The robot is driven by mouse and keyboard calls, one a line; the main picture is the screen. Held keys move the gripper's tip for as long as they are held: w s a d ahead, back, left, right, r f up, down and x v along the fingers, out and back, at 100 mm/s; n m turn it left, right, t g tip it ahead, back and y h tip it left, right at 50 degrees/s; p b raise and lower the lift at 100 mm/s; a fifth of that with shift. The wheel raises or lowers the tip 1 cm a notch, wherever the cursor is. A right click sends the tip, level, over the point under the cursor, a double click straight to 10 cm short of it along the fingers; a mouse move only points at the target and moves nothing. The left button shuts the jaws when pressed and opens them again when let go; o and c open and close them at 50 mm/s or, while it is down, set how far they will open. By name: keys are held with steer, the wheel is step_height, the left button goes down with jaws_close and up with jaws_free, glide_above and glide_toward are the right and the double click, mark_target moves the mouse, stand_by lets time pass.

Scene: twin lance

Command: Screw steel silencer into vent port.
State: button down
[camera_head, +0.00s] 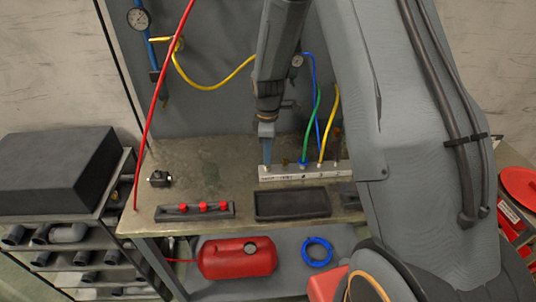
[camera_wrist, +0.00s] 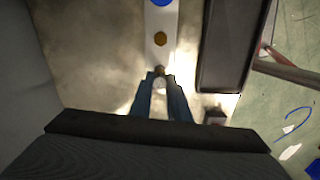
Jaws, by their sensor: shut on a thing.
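The white manifold block (camera_head: 305,173) lies on the bench at the right, with coloured hoses rising from it. My gripper (camera_head: 267,160) points down at the left end of the block. In the wrist view my gripper (camera_wrist: 159,90) is shut on a small pale metal piece (camera_wrist: 159,83), which appears to be the steel silencer. It is over the near end of the block. The port beneath is hidden, so I cannot tell how far the threads are engaged.
A dark empty tray (camera_head: 292,204) lies in front of the block. A rack with red-topped pieces (camera_head: 195,211) is to its left, with a small black fitting (camera_head: 159,179) behind. Blue, green and yellow hoses (camera_head: 317,112) rise close to the right of my gripper. The left bench top is mostly clear.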

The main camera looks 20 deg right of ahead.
steer(key=m, duration=1)
steer(key=c, duration=1.8)
jaws_free()
steer(key=shift+a, duration=0.1)
